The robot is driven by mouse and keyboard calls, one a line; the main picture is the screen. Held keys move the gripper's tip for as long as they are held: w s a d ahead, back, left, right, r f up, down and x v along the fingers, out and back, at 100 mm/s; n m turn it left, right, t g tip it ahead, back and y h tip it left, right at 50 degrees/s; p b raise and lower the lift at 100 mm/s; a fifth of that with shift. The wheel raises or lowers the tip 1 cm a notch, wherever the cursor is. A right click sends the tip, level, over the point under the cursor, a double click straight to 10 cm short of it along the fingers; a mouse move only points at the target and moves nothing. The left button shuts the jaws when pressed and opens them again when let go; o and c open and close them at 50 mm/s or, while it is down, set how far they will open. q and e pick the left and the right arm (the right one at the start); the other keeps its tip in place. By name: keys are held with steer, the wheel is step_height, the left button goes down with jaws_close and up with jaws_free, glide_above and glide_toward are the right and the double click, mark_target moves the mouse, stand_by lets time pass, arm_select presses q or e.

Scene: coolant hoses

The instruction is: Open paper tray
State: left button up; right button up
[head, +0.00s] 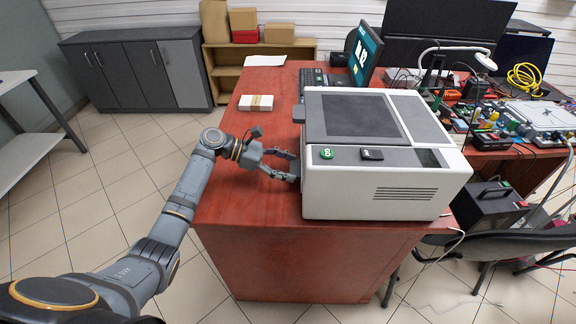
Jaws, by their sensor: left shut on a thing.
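A white and grey printer (372,160) stands on the red-brown desk, with a dark panel on top and a green button on the edge nearest me. My left gripper (291,167) is at the printer's left side, low near the desk top. Its fingers are shut on the paper tray at that side. The tray's edge is small and mostly hidden by the fingers and the printer's corner, so I cannot see how far out it stands. My right gripper is not in view.
The desk (245,195) has bare room left of the printer. A small white box with a tan band (256,103) lies farther back. A keyboard (322,79) and monitor (363,54) stand behind the printer. A black chair (500,243) and cluttered electronics are to the right.

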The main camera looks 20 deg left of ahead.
arm_select(q)
steer(key=a+p, duration=0.1)
steer(key=a, duration=0.1)
steer(key=s+a+p, duration=0.1)
steer(key=a, duration=0.1)
steer(key=s+a+p, duration=0.1)
steer(key=a, duration=0.2)
steer(key=shift+r+p, duration=0.3)
steer(key=shift+p, duration=0.05)
steer(key=s+a, duration=0.1)
steer(key=a, duration=0.2)
steer(key=s+a, duration=0.1)
steer(key=a, duration=0.2)
steer(key=a+p, duration=0.1)
steer(key=a, duration=0.2)
steer(key=shift+s+a+f, duration=0.25)
steer(key=shift+s+a, duration=0.05)
steer(key=shift+s, duration=0.1)
steer(key=shift+s+a, duration=0.15)
steer(key=shift+a, duration=0.35)
steer(key=o, duration=1.6)
steer(key=shift+o, duration=0.4)
